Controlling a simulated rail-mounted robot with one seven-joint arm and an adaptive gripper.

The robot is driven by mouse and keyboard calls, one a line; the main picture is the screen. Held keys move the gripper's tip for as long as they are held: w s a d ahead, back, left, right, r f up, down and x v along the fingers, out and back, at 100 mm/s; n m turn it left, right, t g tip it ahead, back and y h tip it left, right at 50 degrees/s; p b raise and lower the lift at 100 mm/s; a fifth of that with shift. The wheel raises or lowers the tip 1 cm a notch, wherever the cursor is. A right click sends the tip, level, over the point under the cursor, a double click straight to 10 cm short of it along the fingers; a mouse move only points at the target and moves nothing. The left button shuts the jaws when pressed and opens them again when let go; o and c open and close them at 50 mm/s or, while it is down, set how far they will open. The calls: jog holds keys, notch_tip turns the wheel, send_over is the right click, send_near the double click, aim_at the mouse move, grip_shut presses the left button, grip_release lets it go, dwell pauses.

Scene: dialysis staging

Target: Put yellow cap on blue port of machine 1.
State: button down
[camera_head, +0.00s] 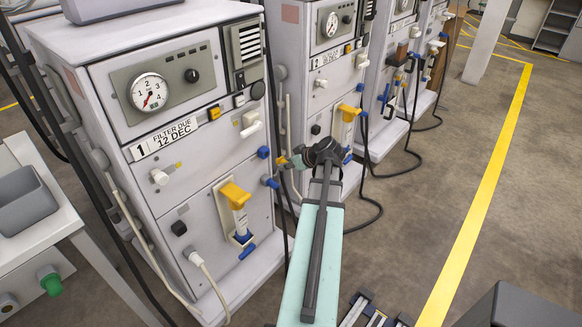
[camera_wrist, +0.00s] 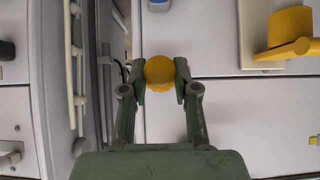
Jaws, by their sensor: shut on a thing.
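Machine 1 (camera_head: 190,178) stands at the left in the head view, with a "1" label and a "FILTER DUE 12 DEC" sign. Two blue fittings stick out near its right front edge, an upper one (camera_head: 263,152) and a lower one (camera_head: 270,182). I cannot tell which is the blue port. My gripper (camera_wrist: 160,74) is shut on the round yellow cap (camera_wrist: 159,68) in the wrist view, the cap held between both fingertips. In the head view my gripper is small and partly hidden by my arm, beside the machine's right edge. The cap appears apart from both blue fittings.
A yellow-topped holder (camera_head: 236,195) projects from machine 1's lower front; a yellow part (camera_wrist: 290,30) also shows in the wrist view. Machine 2 (camera_head: 318,80) stands close behind. Dark cables lie on the floor. Open floor lies right, around the yellow line (camera_head: 485,190).

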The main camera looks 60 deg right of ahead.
aim_at(281, 159)
jog(key=shift+w+d, duration=0.15)
jog(key=shift+w, duration=0.85)
jog(key=shift+w+d, duration=0.1)
jog(key=shift+w, duration=0.85)
jog(key=shift+b, duration=0.9)
jog(key=shift+w+d, duration=0.15)
jog(key=shift+w, duration=1.1)
dwell(0.5)
jog(key=c, duration=0.8)
grip_release()
jog(key=v, duration=1.2)
jog(key=shift+w, duration=0.1)
